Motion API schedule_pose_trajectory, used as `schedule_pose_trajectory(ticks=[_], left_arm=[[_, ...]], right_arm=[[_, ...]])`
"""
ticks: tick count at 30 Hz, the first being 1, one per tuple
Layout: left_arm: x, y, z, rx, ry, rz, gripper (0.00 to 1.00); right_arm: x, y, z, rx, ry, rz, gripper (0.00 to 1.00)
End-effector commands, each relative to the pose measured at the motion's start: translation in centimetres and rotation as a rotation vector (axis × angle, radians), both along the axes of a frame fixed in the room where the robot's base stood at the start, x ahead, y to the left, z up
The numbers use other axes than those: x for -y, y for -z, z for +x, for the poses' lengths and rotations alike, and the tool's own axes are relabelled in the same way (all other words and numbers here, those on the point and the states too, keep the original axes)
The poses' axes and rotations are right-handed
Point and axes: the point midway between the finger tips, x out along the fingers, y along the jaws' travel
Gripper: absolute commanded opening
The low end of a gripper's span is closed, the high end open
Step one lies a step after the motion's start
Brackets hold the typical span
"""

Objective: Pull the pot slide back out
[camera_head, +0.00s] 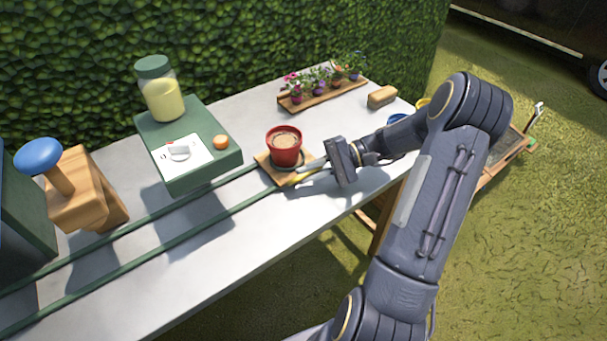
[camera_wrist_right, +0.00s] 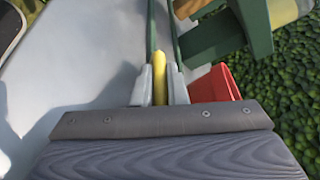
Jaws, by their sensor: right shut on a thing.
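The pot slide (camera_head: 266,161) is a small wooden plate at the right end of two green rails (camera_head: 222,193). A red pot (camera_head: 284,151) filled with brown soil stands upright on it; the pot also shows at the right in the right wrist view (camera_wrist_right: 214,86). My right gripper (camera_head: 308,174) is at the slide's front right corner, beside the pot. It is shut on the slide's yellow handle (camera_wrist_right: 159,84), which sits between its two fingers in the right wrist view. My left gripper is not in view.
A green box (camera_head: 196,172) with a jar of yellow contents (camera_head: 160,92) stands over the rails. A wooden block with a blue knob (camera_head: 39,156) is at left. A flower tray (camera_head: 322,95) and a tan brush-like block (camera_head: 382,97) lie at the back right.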

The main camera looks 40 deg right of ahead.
Motion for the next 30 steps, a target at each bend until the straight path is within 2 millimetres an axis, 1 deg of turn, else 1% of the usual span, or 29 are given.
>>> schedule_pose_trajectory(ticks=[15, 16, 20, 27, 30], left_arm=[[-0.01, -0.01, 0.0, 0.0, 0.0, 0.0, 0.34], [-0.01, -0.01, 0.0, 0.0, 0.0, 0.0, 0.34], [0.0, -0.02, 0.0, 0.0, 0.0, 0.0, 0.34], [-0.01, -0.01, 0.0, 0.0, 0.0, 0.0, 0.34], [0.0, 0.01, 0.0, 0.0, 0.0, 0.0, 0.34]], right_arm=[[0.57, 0.1, -0.01, 0.0, 0.005, -0.005, 0.0], [0.59, 0.1, 0.0, 0.0, 0.006, -0.005, 0.17], [0.49, 0.07, 0.0, -0.001, 0.004, -0.003, 0.34], [0.37, 0.05, 0.0, -0.001, 0.002, -0.001, 0.34], [0.68, 0.01, -0.08, 0.0, 0.002, -0.002, 0.34]])
